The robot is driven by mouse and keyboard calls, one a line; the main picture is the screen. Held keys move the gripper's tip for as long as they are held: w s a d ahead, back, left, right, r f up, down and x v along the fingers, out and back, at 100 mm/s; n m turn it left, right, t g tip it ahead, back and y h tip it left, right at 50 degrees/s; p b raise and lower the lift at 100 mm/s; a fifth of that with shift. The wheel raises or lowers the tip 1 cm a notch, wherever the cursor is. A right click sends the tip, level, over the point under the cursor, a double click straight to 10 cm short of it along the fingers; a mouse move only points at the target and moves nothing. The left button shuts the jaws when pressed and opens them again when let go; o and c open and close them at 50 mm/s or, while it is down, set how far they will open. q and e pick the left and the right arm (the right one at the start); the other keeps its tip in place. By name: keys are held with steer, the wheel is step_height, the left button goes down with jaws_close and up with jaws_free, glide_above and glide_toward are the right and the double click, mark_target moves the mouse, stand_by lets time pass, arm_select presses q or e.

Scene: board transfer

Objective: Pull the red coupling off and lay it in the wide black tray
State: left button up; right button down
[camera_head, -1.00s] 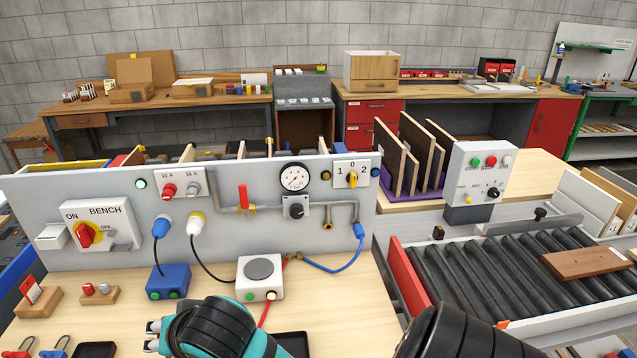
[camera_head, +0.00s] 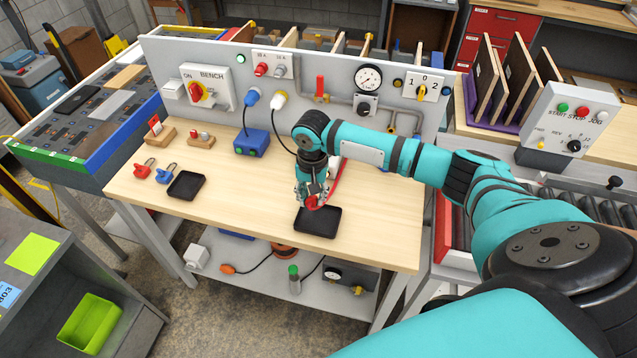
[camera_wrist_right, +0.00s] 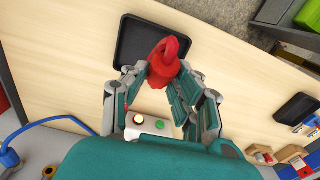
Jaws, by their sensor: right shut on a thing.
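The red coupling (camera_head: 313,204) is held in my right gripper (camera_head: 311,194), whose fingers close on it from both sides. In the right wrist view the coupling (camera_wrist_right: 163,62) sticks out beyond the fingertips (camera_wrist_right: 163,82) and overlaps the near edge of the black tray (camera_wrist_right: 128,48). In the head view the wide black tray (camera_head: 325,229) lies on the bench below the gripper. The coupling appears to be above its back-left edge; the exact gap is unclear. My left gripper is out of view.
A smaller black tray (camera_head: 187,187) lies further left beside red and blue padlocks (camera_head: 142,173). A blue box (camera_head: 251,143) and the upright panel (camera_head: 225,55) stand behind. The bench's front middle is clear. A white box (camera_wrist_right: 146,124) is close to my gripper.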

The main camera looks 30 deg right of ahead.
steer(key=shift+d+r+m, duration=0.1)
steer(key=shift+d+m, duration=0.3)
steer(key=shift+d, duration=0.4)
steer(key=shift+s+r+p, duration=0.1)
steer(key=shift+r+p, duration=0.1)
steer(key=shift+p, duration=0.4)
steer(key=shift+f, duration=0.8)
step_height(320, 180, down, 3)
steer(key=shift+f+b, duration=0.15)
steer(key=shift+b, duration=0.55)
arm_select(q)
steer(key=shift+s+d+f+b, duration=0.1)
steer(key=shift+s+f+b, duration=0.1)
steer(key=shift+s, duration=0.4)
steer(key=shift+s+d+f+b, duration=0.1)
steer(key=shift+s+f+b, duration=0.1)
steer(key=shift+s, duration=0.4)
arm_select(e)
steer(key=shift+f, duration=1.3)
